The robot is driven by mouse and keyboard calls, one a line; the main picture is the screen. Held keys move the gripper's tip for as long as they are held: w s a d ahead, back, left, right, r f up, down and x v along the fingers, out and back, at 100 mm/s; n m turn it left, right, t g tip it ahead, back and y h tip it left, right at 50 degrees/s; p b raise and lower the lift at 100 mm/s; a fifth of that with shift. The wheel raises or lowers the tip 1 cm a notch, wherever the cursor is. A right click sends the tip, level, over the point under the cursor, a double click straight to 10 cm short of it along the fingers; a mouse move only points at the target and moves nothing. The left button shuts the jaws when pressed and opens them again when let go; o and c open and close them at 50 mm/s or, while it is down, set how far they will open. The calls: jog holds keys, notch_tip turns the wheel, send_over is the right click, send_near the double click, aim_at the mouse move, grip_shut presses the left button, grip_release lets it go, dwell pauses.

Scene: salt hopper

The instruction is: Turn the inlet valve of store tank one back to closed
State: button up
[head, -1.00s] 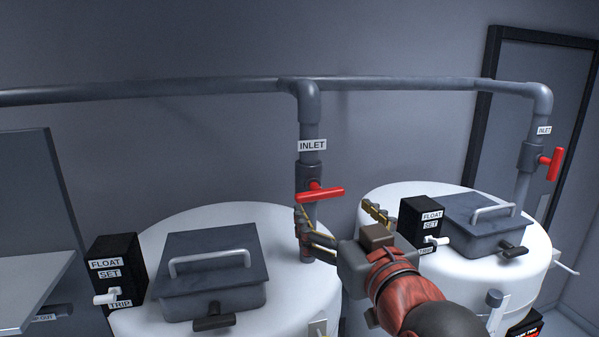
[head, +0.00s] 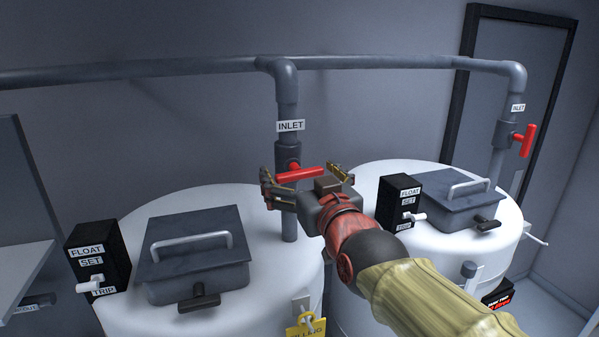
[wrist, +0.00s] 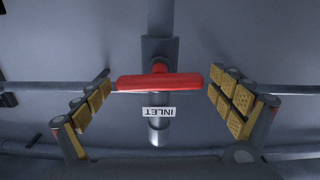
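The red inlet valve handle (head: 300,174) on the near pipe lies crosswise to the vertical pipe, under an INLET label (head: 291,126). This pipe runs down to the near white tank (head: 190,205). My gripper (head: 306,180) is at the handle's height, in front of it. In the wrist view the handle (wrist: 160,82) lies level between the two open fingers (wrist: 165,100), with gaps at both ends. The fingers do not appear to touch it. Which tank is numbered one cannot be read.
A second red handle (head: 527,140) stands nearly upright on the far pipe. Black float boxes (head: 98,258) (head: 402,204) and grey hatches (head: 195,250) (head: 455,200) sit on the tanks. A yellow tag (head: 306,327) hangs at the near tank's front. A horizontal pipe (head: 130,70) runs along the wall.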

jog(key=shift+c, duration=1.2)
jog(key=c, duration=0.9)
jog(key=shift+m+b, duration=0.4)
jog(key=shift+b, duration=0.8)
jog(key=o, duration=1.2)
jog(key=shift+c, duration=0.2)
